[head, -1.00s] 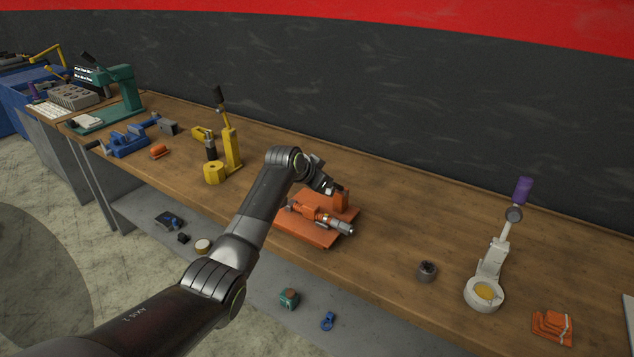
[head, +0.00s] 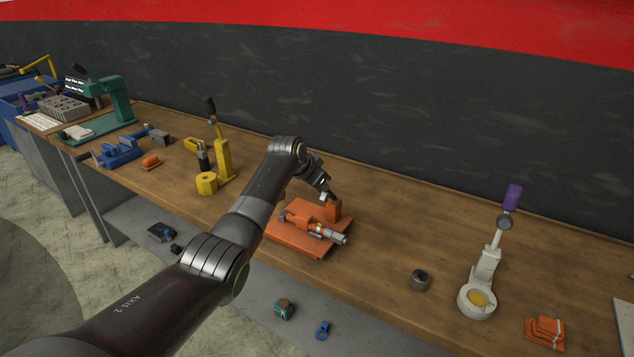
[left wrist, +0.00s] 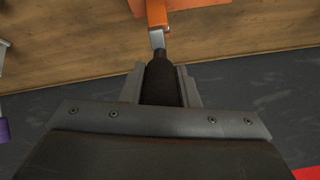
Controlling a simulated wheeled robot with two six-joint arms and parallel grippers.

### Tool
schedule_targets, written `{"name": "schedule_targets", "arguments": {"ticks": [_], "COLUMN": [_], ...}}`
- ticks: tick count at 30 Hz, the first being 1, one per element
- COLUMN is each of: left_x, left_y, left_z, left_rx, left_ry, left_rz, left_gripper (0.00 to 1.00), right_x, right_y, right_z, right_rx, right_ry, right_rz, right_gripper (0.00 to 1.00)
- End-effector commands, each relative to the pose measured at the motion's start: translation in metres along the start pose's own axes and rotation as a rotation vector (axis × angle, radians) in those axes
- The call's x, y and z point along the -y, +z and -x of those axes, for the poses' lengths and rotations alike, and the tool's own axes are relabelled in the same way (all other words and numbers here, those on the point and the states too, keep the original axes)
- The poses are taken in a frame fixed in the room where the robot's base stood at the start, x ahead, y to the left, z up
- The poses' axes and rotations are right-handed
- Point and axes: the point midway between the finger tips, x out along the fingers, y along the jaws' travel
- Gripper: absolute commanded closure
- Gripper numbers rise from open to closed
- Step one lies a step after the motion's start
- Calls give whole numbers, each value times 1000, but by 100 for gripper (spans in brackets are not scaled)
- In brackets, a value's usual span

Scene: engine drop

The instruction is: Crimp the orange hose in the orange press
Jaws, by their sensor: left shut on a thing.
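The orange press (head: 297,238) stands on the bench in the head view, with an orange upright block (head: 333,208) at its back right. An orange cylinder with a silver fitting (head: 330,233) lies across its front; I cannot tell whether it is the orange hose. My left gripper (head: 326,194) is above the upright block. In the left wrist view my left gripper (left wrist: 160,80) is shut on the black handle (left wrist: 161,82) of the press's lever. A metal bar (left wrist: 157,39) joins the handle to the orange part (left wrist: 156,12). My right gripper is not in view.
A yellow press (head: 223,160) and a blue vise (head: 120,150) stand to the left. A grey round part (head: 420,280), a white stand with a purple handle (head: 487,265) and a folded orange thing (head: 543,332) are to the right.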

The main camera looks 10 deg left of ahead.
Motion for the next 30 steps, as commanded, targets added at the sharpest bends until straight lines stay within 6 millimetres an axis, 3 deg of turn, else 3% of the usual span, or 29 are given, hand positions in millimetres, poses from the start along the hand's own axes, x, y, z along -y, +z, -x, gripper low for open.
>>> {"name": "schedule_targets", "arguments": {"ticks": [1, 2, 7, 20, 30], "left_x": [0, 0, 0, 0, 1], "left_y": [0, 0, 0, 0, 0], "left_z": [0, 0, 0, 5, 40], "left_rx": [0, 0, 0, -3, -5], "left_ry": [0, 0, 0, -1, -3], "left_rz": [-2, -2, -1, 0, -1], "left_gripper": [100, 71, 50, 50, 50], "right_x": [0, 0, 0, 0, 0], "right_y": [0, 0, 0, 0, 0], "right_z": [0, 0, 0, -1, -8], "right_rx": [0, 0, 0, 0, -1], "right_ry": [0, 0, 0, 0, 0], "right_rz": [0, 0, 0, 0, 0], "right_gripper": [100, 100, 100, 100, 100]}}
